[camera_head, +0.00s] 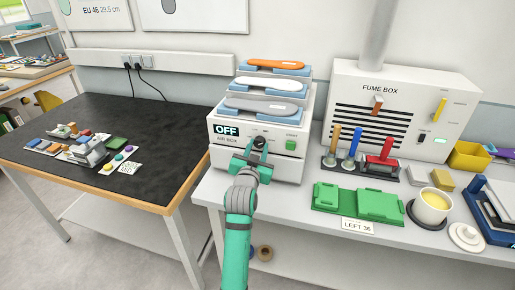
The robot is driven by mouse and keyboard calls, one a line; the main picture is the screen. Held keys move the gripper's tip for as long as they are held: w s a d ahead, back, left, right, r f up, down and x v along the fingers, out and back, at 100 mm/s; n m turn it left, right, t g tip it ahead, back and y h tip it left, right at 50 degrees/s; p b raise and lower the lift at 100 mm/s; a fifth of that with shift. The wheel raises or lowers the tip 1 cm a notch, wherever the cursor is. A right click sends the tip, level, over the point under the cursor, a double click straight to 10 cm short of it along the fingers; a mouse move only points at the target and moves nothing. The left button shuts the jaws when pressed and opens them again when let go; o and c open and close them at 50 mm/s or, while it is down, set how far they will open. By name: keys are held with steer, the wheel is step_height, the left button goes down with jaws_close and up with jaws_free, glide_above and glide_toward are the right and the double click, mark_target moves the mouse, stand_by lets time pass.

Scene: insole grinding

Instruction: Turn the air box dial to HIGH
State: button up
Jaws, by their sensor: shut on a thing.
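The air box (226,141) is a white unit at the left end of the white bench, with a dark display (227,129) that reads OFF. Its dial is on the front face and is hidden behind my gripper (258,145), which is shut on it. A green button (291,145) sits to the right of my gripper on the same face. The dial's marks are too small to read and partly covered. Three insoles, orange (276,64), white (271,83) and grey (262,106), lie on blue supports on stepped tiers on top of the air box.
The fume box (398,85) stands to the right, with brown, blue and red handled tools before it. Green moulds (358,203), a LEFT 36 card (357,226) and a white pot (433,205) are on the bench. A black-topped table (110,110) is at left.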

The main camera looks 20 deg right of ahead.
steer(key=m, duration=0.5)
steer(key=shift+a+f+m+t, duration=0.1)
steer(key=shift+f+m+t, duration=0.05)
steer(key=shift+m+t, duration=0.25)
stand_by(0.4)
steer(key=o, duration=1)
steer(key=shift+o, duration=0.2)
steer(key=v, duration=1.1)
